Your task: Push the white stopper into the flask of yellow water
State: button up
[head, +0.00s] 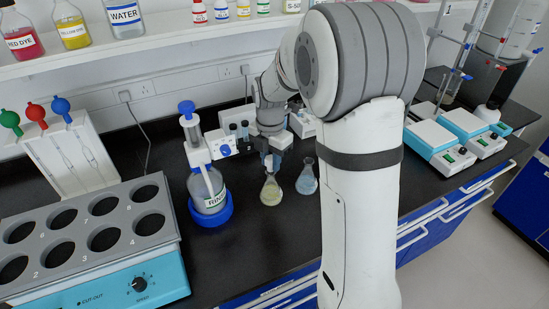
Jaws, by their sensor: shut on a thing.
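The flask of yellow water (271,193) is a small conical flask standing upright on the black bench, just right of the rinse bottle. My gripper (270,160) points down directly over its neck and is shut on a small pale thing, which I take to be the white stopper. The fingers and the small scale mostly hide the stopper. I cannot tell whether it touches the flask's mouth or sits inside it.
A flask of blue liquid (306,183) stands close on the right. The rinse bottle (209,190) in a blue ring stands on the left. A grey multi-hole bath (84,232) fills the left front. Hotplates (440,145) stand far right.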

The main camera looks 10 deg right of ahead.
jog(key=shift+f+b, duration=0.5)
jog(key=shift+f, duration=0.2)
jog(key=o, duration=1)
notch_tip(320, 180, up, 8)
jog(key=shift+f, duration=0.25)
jog(key=shift+r, duration=0.15)
